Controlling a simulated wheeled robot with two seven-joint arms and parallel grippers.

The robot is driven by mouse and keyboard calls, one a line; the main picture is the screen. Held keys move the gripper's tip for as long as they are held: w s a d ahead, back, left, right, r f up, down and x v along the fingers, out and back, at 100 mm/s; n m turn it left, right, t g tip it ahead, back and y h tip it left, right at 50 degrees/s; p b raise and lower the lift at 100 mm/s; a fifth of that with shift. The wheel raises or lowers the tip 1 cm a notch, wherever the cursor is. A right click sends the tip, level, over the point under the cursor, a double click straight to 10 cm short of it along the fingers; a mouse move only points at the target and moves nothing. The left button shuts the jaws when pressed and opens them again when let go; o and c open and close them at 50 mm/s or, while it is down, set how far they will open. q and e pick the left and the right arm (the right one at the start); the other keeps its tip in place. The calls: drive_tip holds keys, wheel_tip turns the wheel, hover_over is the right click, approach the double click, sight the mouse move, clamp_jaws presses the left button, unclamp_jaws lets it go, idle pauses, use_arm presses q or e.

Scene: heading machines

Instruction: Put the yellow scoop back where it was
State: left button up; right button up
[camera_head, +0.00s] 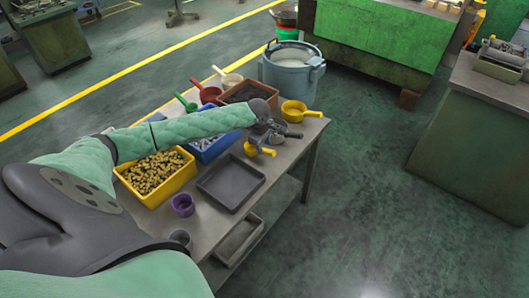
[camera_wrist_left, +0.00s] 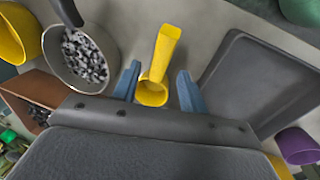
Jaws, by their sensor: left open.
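A small yellow scoop (camera_head: 251,149) is at the table's right side, beside the dark tray. In the left wrist view the yellow scoop (camera_wrist_left: 165,48) has its cup low between my fingers and its handle pointing up the picture. My left gripper (camera_head: 262,140) is over it, open, with a blue finger on each side; the left wrist view shows the open gripper (camera_wrist_left: 158,88) with gaps beside the cup. A larger yellow scoop (camera_head: 294,110) stands at the table's far right corner, partly seen in the left wrist view (camera_wrist_left: 14,38). My right gripper is out of view.
A grey scoop (camera_wrist_left: 84,57) with metal pieces is close by. The dark tray (camera_head: 231,181) and purple cup (camera_head: 183,205) are nearer. A yellow bin (camera_head: 157,176), a blue bin (camera_head: 213,148), and red (camera_head: 209,94) and green (camera_head: 186,103) scoops crowd the table (camera_head: 216,229).

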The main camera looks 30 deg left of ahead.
use_arm(q)
wheel_tip(320, 180, up, 7)
drive_tip(key=s+b, duration=0.1)
drive_tip(key=shift+s+b, duration=0.15)
drive_tip(key=shift+b, duration=0.15)
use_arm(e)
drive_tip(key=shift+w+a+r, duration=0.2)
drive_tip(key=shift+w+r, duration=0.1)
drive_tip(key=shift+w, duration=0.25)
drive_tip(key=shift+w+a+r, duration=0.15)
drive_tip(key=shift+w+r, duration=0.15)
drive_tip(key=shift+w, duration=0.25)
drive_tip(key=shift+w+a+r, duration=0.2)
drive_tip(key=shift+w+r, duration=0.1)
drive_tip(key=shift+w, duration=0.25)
use_arm(q)
drive_tip(key=shift+f, duration=0.15)
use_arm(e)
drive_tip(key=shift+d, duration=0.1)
